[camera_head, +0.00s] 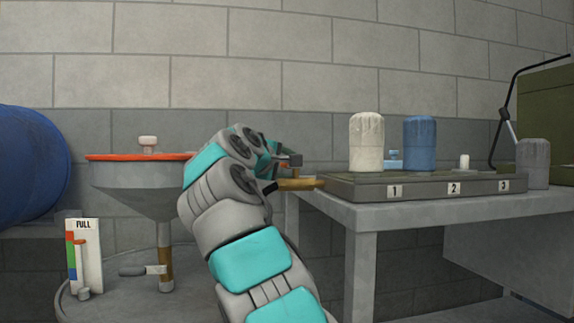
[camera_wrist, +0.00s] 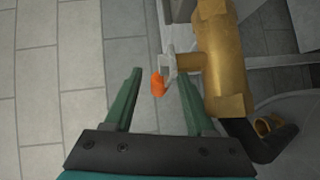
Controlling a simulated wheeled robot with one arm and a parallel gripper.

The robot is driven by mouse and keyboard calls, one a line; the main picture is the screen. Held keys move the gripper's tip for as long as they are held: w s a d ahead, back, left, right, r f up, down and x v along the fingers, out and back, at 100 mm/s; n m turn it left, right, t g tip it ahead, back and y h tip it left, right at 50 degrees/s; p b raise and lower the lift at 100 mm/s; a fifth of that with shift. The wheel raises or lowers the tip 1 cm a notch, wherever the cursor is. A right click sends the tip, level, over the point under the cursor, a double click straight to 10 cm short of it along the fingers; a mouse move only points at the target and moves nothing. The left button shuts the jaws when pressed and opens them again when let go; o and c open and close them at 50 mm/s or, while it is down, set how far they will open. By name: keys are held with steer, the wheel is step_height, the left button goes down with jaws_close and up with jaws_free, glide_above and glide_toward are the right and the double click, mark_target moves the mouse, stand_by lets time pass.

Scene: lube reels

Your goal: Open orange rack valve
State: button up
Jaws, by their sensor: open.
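The orange valve handle (camera_wrist: 158,83) is a small orange tip on a grey lever. The lever joins a brass valve body (camera_wrist: 219,65) in the wrist view. My gripper (camera_wrist: 160,73) is open, with its two green fingers either side of the orange tip. Whether either finger touches it I cannot tell. In the head view a brass fitting (camera_head: 300,184) sticks out at the left end of the numbered rack (camera_head: 420,189).
A white canister (camera_head: 366,143), a blue canister (camera_head: 420,144) and a small white knob (camera_head: 464,161) stand on the rack; a grey canister (camera_head: 533,163) stands right. Left are a funnel (camera_head: 130,185) with orange rim, a FULL gauge (camera_head: 90,250) and a blue drum (camera_head: 30,165). Floor (camera_wrist: 50,90) shows left below.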

steer(key=shift+c, duration=0.3)
jaws_close()
stand_by(1.1)
